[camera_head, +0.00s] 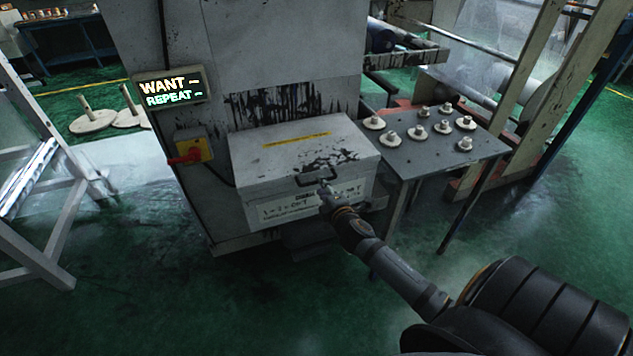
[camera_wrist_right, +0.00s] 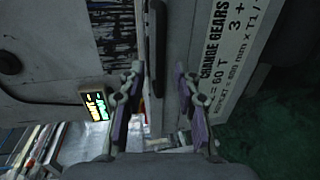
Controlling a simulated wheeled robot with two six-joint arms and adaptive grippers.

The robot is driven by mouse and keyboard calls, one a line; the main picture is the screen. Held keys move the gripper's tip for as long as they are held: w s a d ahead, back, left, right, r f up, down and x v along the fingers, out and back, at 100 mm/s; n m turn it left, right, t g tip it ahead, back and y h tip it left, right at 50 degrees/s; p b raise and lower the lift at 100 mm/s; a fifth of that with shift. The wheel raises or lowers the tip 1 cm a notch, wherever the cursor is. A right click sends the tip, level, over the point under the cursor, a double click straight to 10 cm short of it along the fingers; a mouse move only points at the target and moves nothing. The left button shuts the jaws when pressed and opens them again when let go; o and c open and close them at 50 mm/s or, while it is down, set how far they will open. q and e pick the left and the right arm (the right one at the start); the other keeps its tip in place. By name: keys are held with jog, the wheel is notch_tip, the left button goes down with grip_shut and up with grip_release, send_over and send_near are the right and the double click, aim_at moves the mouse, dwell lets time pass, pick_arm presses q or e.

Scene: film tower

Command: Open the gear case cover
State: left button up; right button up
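The gear case (camera_head: 290,205) is a pale grey box on the front of the machine, with its cover (camera_head: 262,158) shut. The cover has a yellow strip and dark oil smears. A dark bar handle (camera_head: 305,180) sits at its front edge. My right gripper (camera_head: 325,187) is at this handle. In the right wrist view the two fingers of my right gripper (camera_wrist_right: 158,72) are apart, with the dark handle (camera_wrist_right: 153,45) showing between the fingertips. I cannot tell whether a finger touches it. My left gripper is not in view.
A grey table (camera_head: 432,160) with several small spools stands right of the case. A lit sign (camera_head: 170,92) and a red-handled switch (camera_head: 190,150) are on the machine to the left. A white frame (camera_head: 55,235) stands at far left. Green floor (camera_head: 180,310) in front is clear.

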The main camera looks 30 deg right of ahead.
jog(key=x, duration=0.4)
jog(key=shift+w+f, duration=0.1)
jog(key=shift+w, duration=0.1)
grip_shut()
